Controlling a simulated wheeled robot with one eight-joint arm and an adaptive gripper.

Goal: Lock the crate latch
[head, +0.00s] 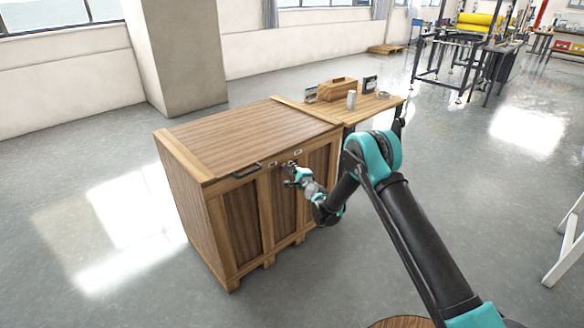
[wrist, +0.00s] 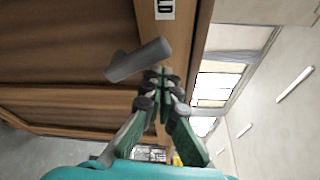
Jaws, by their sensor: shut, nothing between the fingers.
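The wooden crate (head: 235,140) stands on the floor with its lid down, and its panelled front faces my arm. A small latch (head: 291,163) sits near the top of that front. In the wrist view a grey lever-like part (wrist: 140,60), which looks like the latch, sticks out from the wooden rim. My gripper (head: 290,180) is at the crate front, just below the latch. In the wrist view my gripper (wrist: 160,79) has its fingertips together with nothing between them, very close to the grey part. I cannot tell whether they touch.
A dark handle (head: 247,170) is on the crate front, left of the latch. A wooden table (head: 375,107) with a toolbox (head: 337,89) and a can (head: 351,100) stands behind the crate.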

